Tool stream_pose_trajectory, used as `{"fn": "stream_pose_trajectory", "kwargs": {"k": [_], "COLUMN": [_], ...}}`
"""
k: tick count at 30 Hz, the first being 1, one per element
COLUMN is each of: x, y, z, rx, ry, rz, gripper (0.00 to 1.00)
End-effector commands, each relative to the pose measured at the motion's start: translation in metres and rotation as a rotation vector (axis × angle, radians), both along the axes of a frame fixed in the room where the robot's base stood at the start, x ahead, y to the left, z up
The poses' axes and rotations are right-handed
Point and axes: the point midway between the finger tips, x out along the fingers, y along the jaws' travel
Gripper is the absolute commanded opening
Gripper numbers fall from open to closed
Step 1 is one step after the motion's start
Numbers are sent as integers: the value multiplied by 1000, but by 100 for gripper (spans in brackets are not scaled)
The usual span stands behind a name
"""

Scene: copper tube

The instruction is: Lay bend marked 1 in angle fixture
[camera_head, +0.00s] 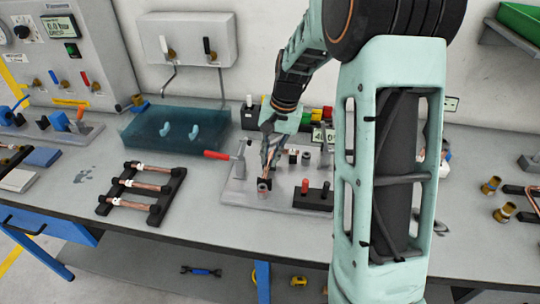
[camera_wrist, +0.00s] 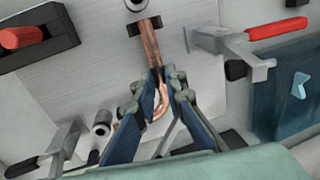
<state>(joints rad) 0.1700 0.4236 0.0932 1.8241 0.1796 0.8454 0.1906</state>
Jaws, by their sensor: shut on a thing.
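My gripper (camera_wrist: 158,78) is shut on a copper bend (camera_wrist: 151,45) in the wrist view. The bend's straight leg runs up the picture past the fingertips, and its curved part shows between the fingers. I see no number on it. Below it is the metal plate of a fixture (camera_wrist: 95,85) with round posts and a red-handled clamp (camera_wrist: 235,45). The far end of the bend is at a dark block near a post; I cannot tell whether it touches. In the head view my gripper (camera_head: 266,150) is low over the fixture plate (camera_head: 240,190), and the bend is mostly hidden.
A black rack (camera_head: 105,205) with three white-tagged copper tubes stands on the bench to the left. A blue translucent tray (camera_head: 150,130) is behind it.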

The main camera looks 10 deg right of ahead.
Motion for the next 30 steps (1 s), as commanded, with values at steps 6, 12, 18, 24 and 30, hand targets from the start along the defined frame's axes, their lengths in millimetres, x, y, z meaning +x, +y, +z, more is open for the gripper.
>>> {"fn": "stream_pose_trajectory", "kwargs": {"k": [6, 12, 18, 24, 30], "x": [-1, -2, -3, -4, -4], "y": [0, 0, 0, 0, 0], "z": [-3, -6, -10, -14, -15], "rx": [1, 0, 1, 0, 0], "ry": [4, 6, 9, 14, 13], "rz": [0, 0, 1, 1, 1], "gripper": [0, 0, 0, 0, 0]}}
